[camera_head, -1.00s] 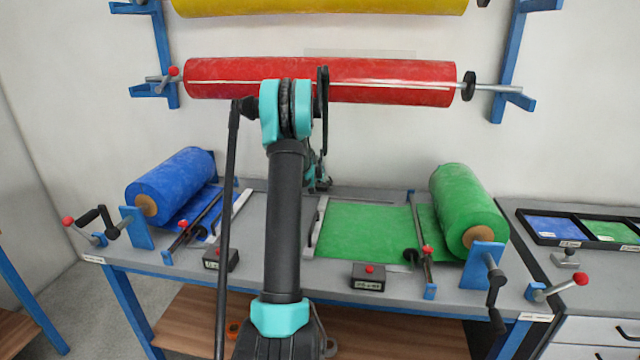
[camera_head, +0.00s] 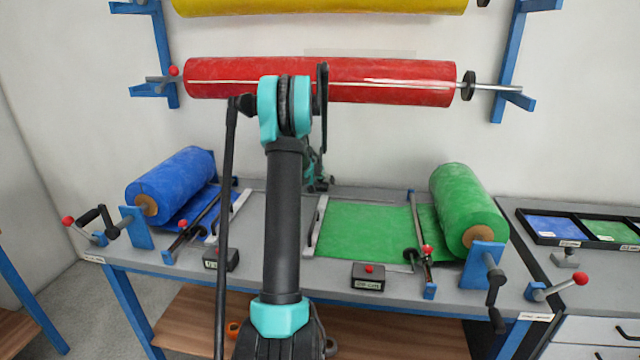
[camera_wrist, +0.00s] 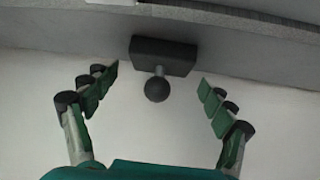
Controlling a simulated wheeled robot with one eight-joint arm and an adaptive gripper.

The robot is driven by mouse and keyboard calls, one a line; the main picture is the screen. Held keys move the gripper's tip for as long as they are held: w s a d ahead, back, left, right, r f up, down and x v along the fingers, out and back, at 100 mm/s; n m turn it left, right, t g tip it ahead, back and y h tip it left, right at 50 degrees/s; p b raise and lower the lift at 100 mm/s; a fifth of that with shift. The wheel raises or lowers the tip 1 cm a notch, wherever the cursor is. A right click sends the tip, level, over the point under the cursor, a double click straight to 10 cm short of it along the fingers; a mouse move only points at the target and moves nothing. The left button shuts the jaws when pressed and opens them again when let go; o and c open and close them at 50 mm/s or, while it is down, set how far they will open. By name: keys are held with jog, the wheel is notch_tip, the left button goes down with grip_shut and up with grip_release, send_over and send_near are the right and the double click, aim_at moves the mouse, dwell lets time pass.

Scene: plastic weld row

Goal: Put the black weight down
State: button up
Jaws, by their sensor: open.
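The black weight (camera_wrist: 165,55) shows in the wrist view as a dark block with a round dark knob on a short stem that points toward me. It rests at the edge of a grey surface. My gripper (camera_wrist: 157,82) is open, with one green finger on each side of the knob and a clear gap on both sides. The fingers do not appear to touch the weight. In the head view my arm hides the weight and most of my gripper; only a bit of teal (camera_head: 316,178) shows at the back of the grey bench.
The grey bench (camera_head: 270,225) carries a blue roll (camera_head: 172,185) on the left and a green roll (camera_head: 465,210) with its green sheet (camera_head: 365,230) on the right. Two black boxes stand at the front, left (camera_head: 222,260) and right (camera_head: 368,277). A red roll (camera_head: 390,80) hangs above.

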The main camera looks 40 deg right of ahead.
jog(key=v, duration=1.1)
